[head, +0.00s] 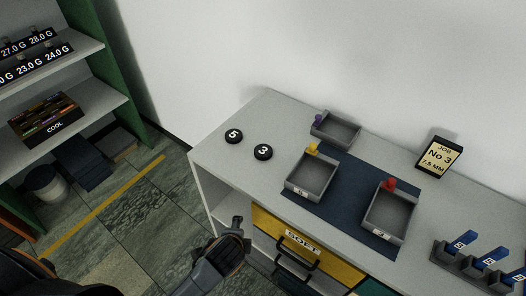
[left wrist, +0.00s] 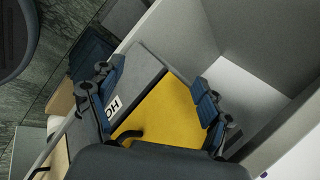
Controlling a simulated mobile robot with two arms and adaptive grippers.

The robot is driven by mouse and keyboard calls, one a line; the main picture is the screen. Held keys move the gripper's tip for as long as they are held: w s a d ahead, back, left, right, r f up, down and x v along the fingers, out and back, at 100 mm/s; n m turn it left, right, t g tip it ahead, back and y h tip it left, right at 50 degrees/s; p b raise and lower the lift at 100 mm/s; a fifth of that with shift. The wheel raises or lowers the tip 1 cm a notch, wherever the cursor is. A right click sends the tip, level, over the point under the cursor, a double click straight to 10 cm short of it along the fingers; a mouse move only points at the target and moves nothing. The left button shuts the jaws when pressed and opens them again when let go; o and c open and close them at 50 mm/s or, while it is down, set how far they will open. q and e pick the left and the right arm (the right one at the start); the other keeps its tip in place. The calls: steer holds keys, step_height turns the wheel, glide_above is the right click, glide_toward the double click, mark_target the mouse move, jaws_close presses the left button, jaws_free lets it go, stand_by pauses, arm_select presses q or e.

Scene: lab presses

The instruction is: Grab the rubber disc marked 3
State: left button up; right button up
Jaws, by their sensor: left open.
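The rubber disc marked 3 (head: 263,152) is black with a white number and lies flat on the grey counter top (head: 222,163), near its left end. A similar disc marked 5 (head: 234,136) lies just to its left and slightly further back. My left gripper (head: 236,232) is in front of the counter, below the discs in the picture and apart from them. In the left wrist view my left gripper (left wrist: 157,98) has its fingers spread with nothing between them. Neither disc shows in that view. My right gripper is not seen.
Grey trays (head: 311,193) with coloured knobs stand on and by a dark blue mat (head: 345,200). A yellow drawer front (head: 268,226) with a dark handle is below the counter edge. A job sign (head: 440,157) stands at the right. The counter around the discs is clear.

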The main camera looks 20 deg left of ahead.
arm_select(q)
steer(key=w+d+r+m+t, duration=0.1)
steer(key=w+r+m+t, duration=0.1)
steer(key=r+m, duration=0.3)
steer(key=w+d+r+m+t+y, duration=0.1)
steer(key=w+r+m+t, duration=0.1)
steer(key=r+m, duration=0.3)
steer(key=w+d+r+m+t, duration=0.2)
steer(key=r+m, duration=0.3)
steer(key=r, duration=0.3)
steer(key=shift+w+r+m, duration=0.2)
steer(key=shift+w+m, duration=0.2)
steer(key=shift+w, duration=0.2)
steer(key=shift+w+d+r+m, duration=0.2)
steer(key=shift+d+r+m, duration=0.05)
steer(key=shift+m, duration=0.35)
steer(key=shift+w+m+t, duration=0.2)
steer(key=shift+m+t, duration=0.1)
glide_toward(263, 152)
steer(key=x, duration=0.3)
steer(key=shift+d+f, duration=0.2)
steer(key=shift+p+x, duration=0.35)
steer(key=shift+x, duration=2.35)
steer(key=shift+a+r, duration=0.15)
steer(key=shift+r, duration=0.05)
steer(key=c, duration=1.2)
